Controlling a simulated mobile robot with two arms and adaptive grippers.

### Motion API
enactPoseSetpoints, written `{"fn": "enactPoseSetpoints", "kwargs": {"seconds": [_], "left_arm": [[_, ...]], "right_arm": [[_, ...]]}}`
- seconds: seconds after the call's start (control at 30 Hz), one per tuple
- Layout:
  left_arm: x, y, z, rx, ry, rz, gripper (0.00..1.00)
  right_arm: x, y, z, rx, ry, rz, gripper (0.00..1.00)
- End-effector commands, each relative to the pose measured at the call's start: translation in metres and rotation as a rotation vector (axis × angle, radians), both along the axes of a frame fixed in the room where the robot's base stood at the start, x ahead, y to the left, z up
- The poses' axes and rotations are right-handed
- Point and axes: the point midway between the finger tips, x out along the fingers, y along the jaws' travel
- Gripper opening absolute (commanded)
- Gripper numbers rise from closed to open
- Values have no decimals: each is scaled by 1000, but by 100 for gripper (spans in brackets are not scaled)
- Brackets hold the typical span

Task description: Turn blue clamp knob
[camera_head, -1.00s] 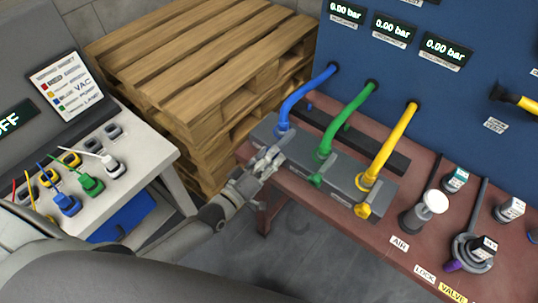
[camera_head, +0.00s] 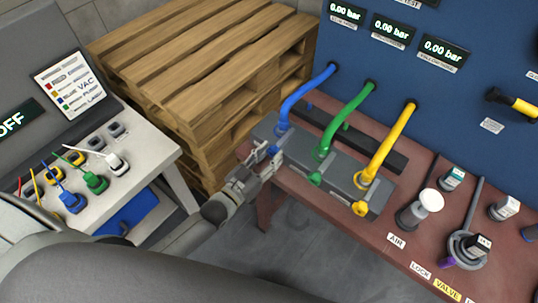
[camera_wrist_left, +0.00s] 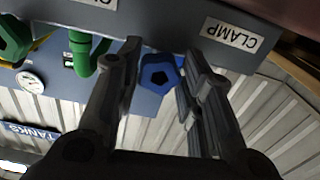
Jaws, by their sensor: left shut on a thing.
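The blue clamp knob (camera_wrist_left: 158,74) sits between the two fingers of my left gripper (camera_wrist_left: 156,84) in the left wrist view, below the grey block face with the CLAMP label (camera_wrist_left: 232,34). In the head view, a small part of the knob (camera_head: 273,149) shows at the front left end of the grey block, below the blue hose (camera_head: 301,93). My left gripper (camera_head: 264,157) is there, shut on the knob, and hides part of it. My right gripper is not in view.
The green hose (camera_head: 343,123) and yellow hose (camera_head: 391,138), with green (camera_head: 315,179) and yellow (camera_head: 360,208) knobs, stand to the right on the same block. A white-topped plunger (camera_head: 424,207) is farther right. Wooden pallets (camera_head: 200,60) are stacked behind left.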

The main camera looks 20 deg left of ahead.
Motion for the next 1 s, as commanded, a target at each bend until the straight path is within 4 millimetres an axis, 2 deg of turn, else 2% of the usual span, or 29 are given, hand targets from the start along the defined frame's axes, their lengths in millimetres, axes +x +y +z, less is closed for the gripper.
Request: {"fn": "enactPoseSetpoints", "kwargs": {"seconds": [0.63,0.67,0.8,1.0], "left_arm": [[-1,0,-3,48,-11,-1,12],[-1,0,-3,48,-11,-1,39],[-1,0,-2,46,-13,0,57],[0,0,-1,46,-15,0,57]], "right_arm": [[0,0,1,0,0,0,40],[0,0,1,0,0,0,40],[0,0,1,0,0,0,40],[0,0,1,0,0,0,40]]}}
